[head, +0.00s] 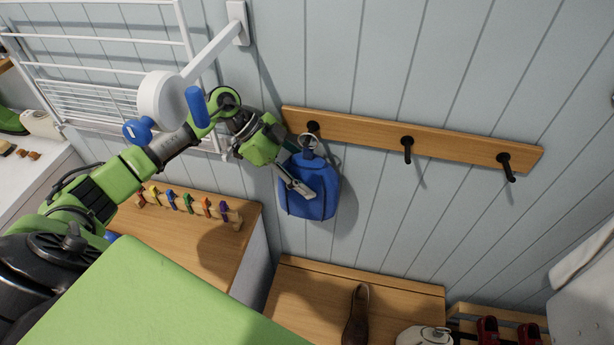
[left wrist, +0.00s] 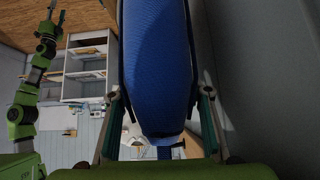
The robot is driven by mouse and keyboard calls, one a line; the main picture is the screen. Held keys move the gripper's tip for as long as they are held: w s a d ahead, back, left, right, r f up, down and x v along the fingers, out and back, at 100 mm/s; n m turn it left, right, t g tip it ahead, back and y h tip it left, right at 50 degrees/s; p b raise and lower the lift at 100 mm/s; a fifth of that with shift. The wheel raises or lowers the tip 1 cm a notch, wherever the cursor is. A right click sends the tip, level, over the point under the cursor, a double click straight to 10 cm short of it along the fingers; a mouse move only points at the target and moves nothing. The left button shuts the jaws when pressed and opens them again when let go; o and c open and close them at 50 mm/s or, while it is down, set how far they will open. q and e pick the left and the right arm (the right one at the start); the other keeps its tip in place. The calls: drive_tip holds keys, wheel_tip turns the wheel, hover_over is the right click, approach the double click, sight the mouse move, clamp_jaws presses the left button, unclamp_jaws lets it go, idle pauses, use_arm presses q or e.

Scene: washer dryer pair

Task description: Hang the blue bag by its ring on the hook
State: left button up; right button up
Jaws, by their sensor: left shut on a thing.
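The blue bag (head: 318,187) hangs upright in front of the wall, just below the leftmost black hook (head: 313,127) of the wooden rail. Its ring (head: 307,141) shows above the bag, close to that hook. I cannot tell whether the ring is around the hook or only in front of it. My left gripper (head: 296,170) is shut on the bag from the left. In the left wrist view the bag (left wrist: 157,70) fills the space between the two fingers. My right arm shows at the left of that view, its gripper (left wrist: 56,18) small and unclear.
The rail (head: 455,145) has two more empty hooks to the right. A white drying rack (head: 110,60) and a white wall arm (head: 212,52) are close to my left arm.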

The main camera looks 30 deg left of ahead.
use_arm(q)
drive_tip(key=o, duration=1.5)
drive_tip(key=shift+w+a, duration=0.1)
drive_tip(key=shift+o, duration=0.5)
drive_tip(key=shift+f, duration=0.1)
